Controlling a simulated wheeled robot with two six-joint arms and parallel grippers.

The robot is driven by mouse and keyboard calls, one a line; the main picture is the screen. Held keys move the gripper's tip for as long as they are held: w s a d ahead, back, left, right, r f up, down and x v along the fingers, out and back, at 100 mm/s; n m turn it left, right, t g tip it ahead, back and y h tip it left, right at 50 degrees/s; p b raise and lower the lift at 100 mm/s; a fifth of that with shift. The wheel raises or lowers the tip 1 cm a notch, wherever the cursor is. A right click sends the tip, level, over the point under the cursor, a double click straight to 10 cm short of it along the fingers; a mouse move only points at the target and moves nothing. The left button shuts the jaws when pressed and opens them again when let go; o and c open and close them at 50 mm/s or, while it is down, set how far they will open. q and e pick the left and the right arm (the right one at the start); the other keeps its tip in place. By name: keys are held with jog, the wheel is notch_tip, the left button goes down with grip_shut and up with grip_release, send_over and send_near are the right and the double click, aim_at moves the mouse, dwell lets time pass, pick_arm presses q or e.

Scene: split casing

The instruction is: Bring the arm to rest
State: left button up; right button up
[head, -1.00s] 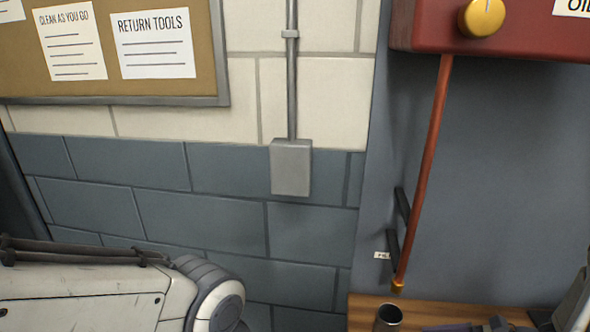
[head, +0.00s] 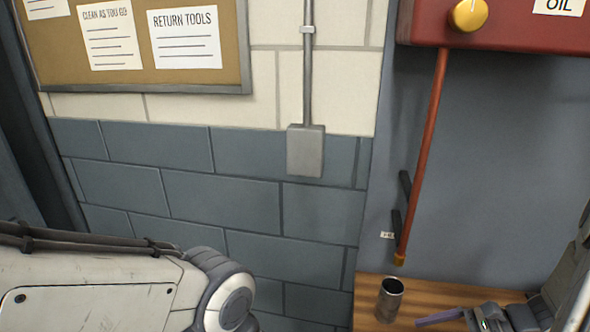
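My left arm (head: 95,290) comes in from the left as a large white link with a grey rounded joint. Its gripper is outside the picture. My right gripper (head: 445,317) is at the bottom right, over the wooden bench top (head: 425,290), partly cut off by the lower edge. One purple-grey finger shows, pointing left. I cannot tell how far apart the fingers are or whether they hold anything. A metal cup (head: 390,299) stands upright on the bench, left of the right gripper and apart from the visible finger.
A red oil box (head: 500,25) with a yellow knob (head: 468,15) is at the upper right. A copper-red pipe (head: 424,150) runs down from it, ending above the bench behind the cup. A grey wall box (head: 305,150) and a notice board (head: 215,75) are on the wall.

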jog(key=s+a+r+n+g+h, duration=0.2)
jog(key=a+r+n+g+h, duration=0.15)
jog(key=a+n, duration=0.45)
jog(key=s+a+r+n+g+h, duration=0.25)
jog(key=a+r+n, duration=0.3)
jog(key=a, duration=0.35)
jog(key=s+a+r+n+t+h, duration=0.3)
jog(key=s+a+n, duration=0.5)
jog(key=n, duration=0.6)
jog(key=shift+s+a+r+h, duration=0.25)
jog(key=shift+s+r+h, duration=0.15)
jog(key=shift+s+r, duration=0.25)
